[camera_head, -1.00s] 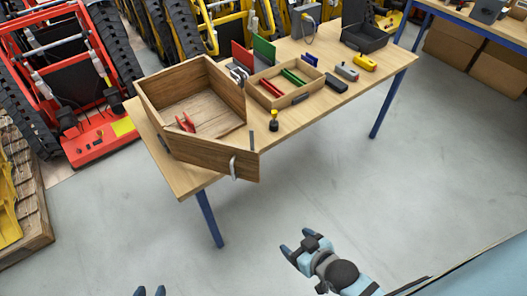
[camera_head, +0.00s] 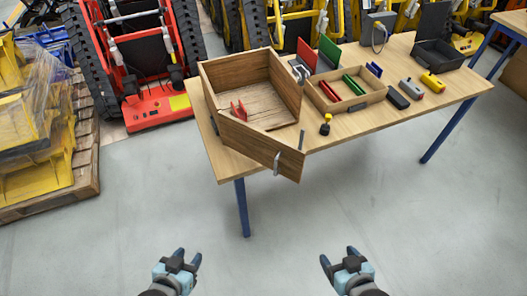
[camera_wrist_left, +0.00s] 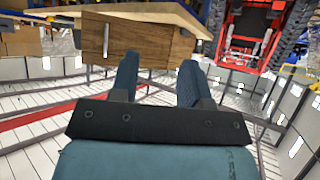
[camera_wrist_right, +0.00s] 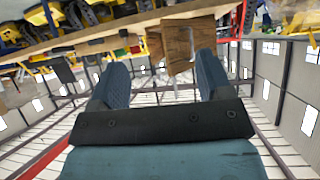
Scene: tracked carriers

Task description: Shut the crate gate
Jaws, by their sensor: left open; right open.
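A wooden crate (camera_head: 283,82) stands on the table's left part. Its gate (camera_head: 254,143), a wooden panel with a metal handle (camera_head: 277,162), is swung open and reaches over the table's front edge. A red object (camera_head: 239,110) lies inside the crate. The gate also shows in the left wrist view (camera_wrist_left: 140,40), and a wooden panel with a handle in the right wrist view (camera_wrist_right: 177,45). My left gripper (camera_head: 181,256) and right gripper (camera_head: 338,257) are open and empty, both in front of the table and apart from the gate.
A red tracked carrier (camera_head: 150,107) stands behind left. Floor in front is clear.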

